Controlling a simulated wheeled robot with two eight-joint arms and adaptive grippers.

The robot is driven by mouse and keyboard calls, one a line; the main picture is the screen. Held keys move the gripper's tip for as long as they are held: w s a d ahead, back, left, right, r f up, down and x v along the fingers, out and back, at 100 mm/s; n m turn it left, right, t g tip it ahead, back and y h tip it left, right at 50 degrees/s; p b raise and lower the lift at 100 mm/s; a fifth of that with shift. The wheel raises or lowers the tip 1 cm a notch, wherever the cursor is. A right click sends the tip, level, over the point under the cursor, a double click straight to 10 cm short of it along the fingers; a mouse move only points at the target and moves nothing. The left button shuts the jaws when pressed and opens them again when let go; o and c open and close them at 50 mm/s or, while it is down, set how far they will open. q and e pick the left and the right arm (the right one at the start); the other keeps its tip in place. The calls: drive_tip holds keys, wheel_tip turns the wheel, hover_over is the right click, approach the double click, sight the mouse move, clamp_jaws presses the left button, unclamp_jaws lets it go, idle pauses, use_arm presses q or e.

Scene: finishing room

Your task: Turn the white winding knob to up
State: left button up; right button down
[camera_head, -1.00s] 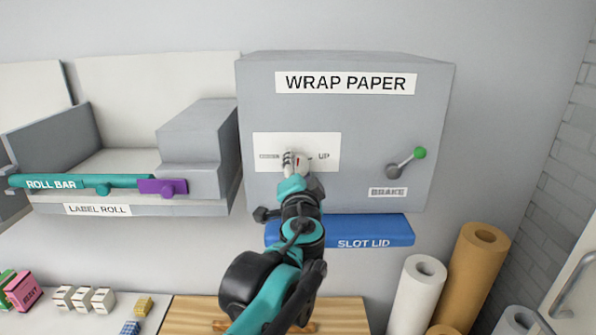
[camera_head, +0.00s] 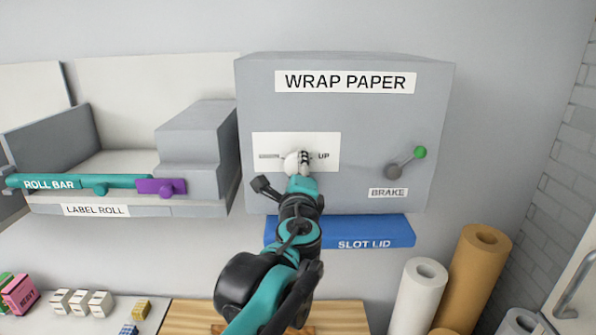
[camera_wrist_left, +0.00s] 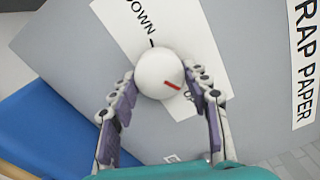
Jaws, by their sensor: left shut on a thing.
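The white winding knob (camera_head: 291,163) sits on a white plate (camera_head: 270,141) on the front of the grey WRAP PAPER box (camera_head: 345,115). The UP label (camera_head: 323,156) is right of the knob. In the left wrist view the round knob (camera_wrist_left: 158,70) has a red mark toward its lower right, on the side away from the DOWN label (camera_wrist_left: 141,16). My left gripper (camera_head: 302,163) is shut on the knob, its fingers on either side of it in the wrist view (camera_wrist_left: 163,88). Whether the mark lines up with UP is hidden. My right gripper is out of view.
A brake lever (camera_head: 394,171) with a green end is on the box's right. A blue SLOT LID (camera_head: 385,232) lies below the box. The LABEL ROLL unit (camera_head: 197,147) with a purple part (camera_head: 161,188) stands left. Paper rolls (camera_head: 418,298) stand lower right.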

use_arm(q)
drive_tip(key=shift+f+m, duration=0.1)
drive_tip(key=shift+m, duration=1.2)
drive_tip(key=o, duration=1.2)
drive_tip(key=shift+c, duration=0.2)
drive_tip(key=s, duration=1.2)
drive_tip(key=shift+f, duration=0.1)
